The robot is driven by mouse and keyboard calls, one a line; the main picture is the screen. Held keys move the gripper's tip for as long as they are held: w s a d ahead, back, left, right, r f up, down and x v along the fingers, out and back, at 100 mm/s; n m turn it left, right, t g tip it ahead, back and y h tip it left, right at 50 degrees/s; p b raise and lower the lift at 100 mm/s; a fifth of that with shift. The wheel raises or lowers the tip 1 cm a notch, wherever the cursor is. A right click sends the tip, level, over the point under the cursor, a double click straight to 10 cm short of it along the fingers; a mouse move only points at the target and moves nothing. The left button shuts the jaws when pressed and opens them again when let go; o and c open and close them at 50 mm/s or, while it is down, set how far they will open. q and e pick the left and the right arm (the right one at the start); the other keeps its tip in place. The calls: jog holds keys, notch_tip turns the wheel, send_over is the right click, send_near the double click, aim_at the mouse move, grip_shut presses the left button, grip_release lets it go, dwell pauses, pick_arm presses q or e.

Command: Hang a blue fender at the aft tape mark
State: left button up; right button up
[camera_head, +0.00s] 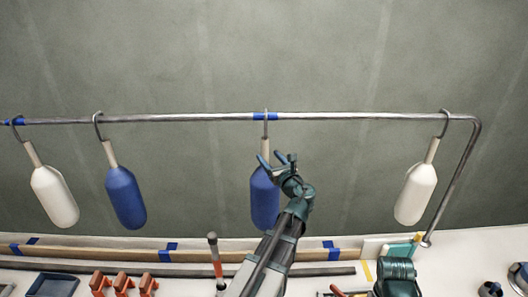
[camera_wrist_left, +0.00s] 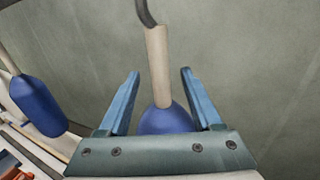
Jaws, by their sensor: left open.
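A blue fender (camera_head: 264,200) hangs from the rail (camera_head: 350,116) by a grey hook at the middle blue tape mark (camera_head: 258,116). My left gripper (camera_head: 277,160) is open in front of its upper part. In the left wrist view the fingers (camera_wrist_left: 157,72) stand apart on either side of the pale neck (camera_wrist_left: 158,62), with a gap on both sides. The gripper hides part of the fender. A second blue fender (camera_head: 125,197) hangs further left, right of the left-end tape mark (camera_head: 14,122); it also shows in the left wrist view (camera_wrist_left: 38,105). My right gripper is not visible.
White fenders hang at the far left (camera_head: 54,195) and far right (camera_head: 415,194). The rail bends down at the right.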

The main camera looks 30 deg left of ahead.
pick_arm(q)
jog(key=v, duration=0.6)
jog(key=shift+s+d, duration=0.25)
jog(key=shift+d, duration=0.05)
jog(key=s+d+f+n+g+h+b, duration=0.1)
jog(key=s+d+f+n+g+h, duration=0.3)
jog(key=d+f+n, duration=0.4)
jog(key=s+d+f+n+g+h+b, duration=0.1)
jog(key=s+d+f+n+g+h, duration=0.15)
jog(key=s+d+f+n, duration=0.55)
jog(key=s+d+f+n+g+h, duration=0.2)
jog(key=s+d+f+h, duration=0.1)
jog(key=d, duration=0.3)
jog(key=s+d+f+n+g+h+b, duration=0.1)
jog(key=s+d+f+n+g+h, duration=0.1)
jog(key=s+d+f, duration=0.4)
jog(key=shift+d+n+h, duration=0.25)
jog(key=shift+n+h, duration=0.45)
jog(key=shift+h, duration=0.25)
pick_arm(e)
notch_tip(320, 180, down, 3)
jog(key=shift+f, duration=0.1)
pick_arm(q)
jog(key=shift+c, duration=0.3)
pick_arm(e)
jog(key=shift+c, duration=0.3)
